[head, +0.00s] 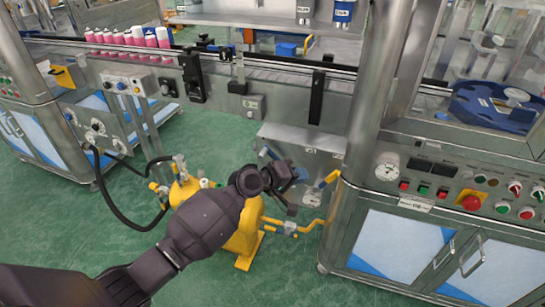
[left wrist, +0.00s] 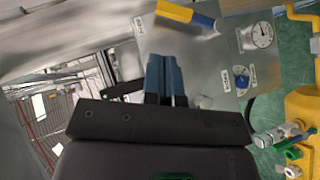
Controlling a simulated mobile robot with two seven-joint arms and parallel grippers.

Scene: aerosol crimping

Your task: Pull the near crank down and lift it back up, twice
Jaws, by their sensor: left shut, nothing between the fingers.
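A lever with a yellow grip and a blue part (head: 331,178) sticks out from a grey metal panel (head: 318,143), close to the right machine's post. I take it for the near crank, but its label is too small to read. It also shows at the top of the left wrist view (left wrist: 188,14). My left gripper (head: 297,173) is in front of the panel, to the left of the lever and apart from it. Its blue fingers (left wrist: 165,78) are together with nothing between them. The gripper hides part of the panel. My right gripper is out of view.
A yellow pump unit (head: 243,235) with pipes stands on the green floor under my left arm. The panel also holds a gauge (left wrist: 262,35) and a blue dial (left wrist: 241,79). Pink and white cans (head: 130,38) stand on the conveyor. A button cabinet (head: 400,235) stands right.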

